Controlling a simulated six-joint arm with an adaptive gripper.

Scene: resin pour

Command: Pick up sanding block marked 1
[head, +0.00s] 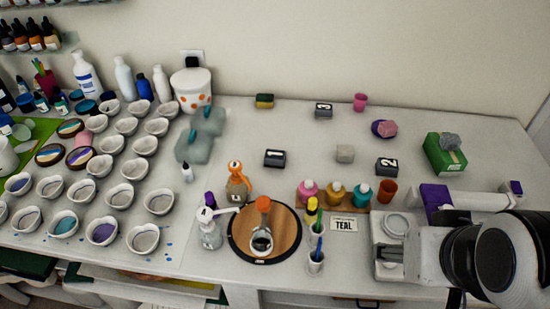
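The sanding block marked 1 (275,158) is a small dark block with a pale label on its face. It lies on the white table in the middle of the head view, apart from other things. The block marked 3 (323,110) lies further back, to its right. The block marked 2 (386,166) lies to the right, near an orange-brown cup. My arm shows as large white and black links at the lower right, well away from block 1. I cannot make out my gripper's fingers in this view.
A wooden turntable (283,237) and colour bottles (333,194) stand nearer the front. Bare table surrounds block 1 behind and right.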

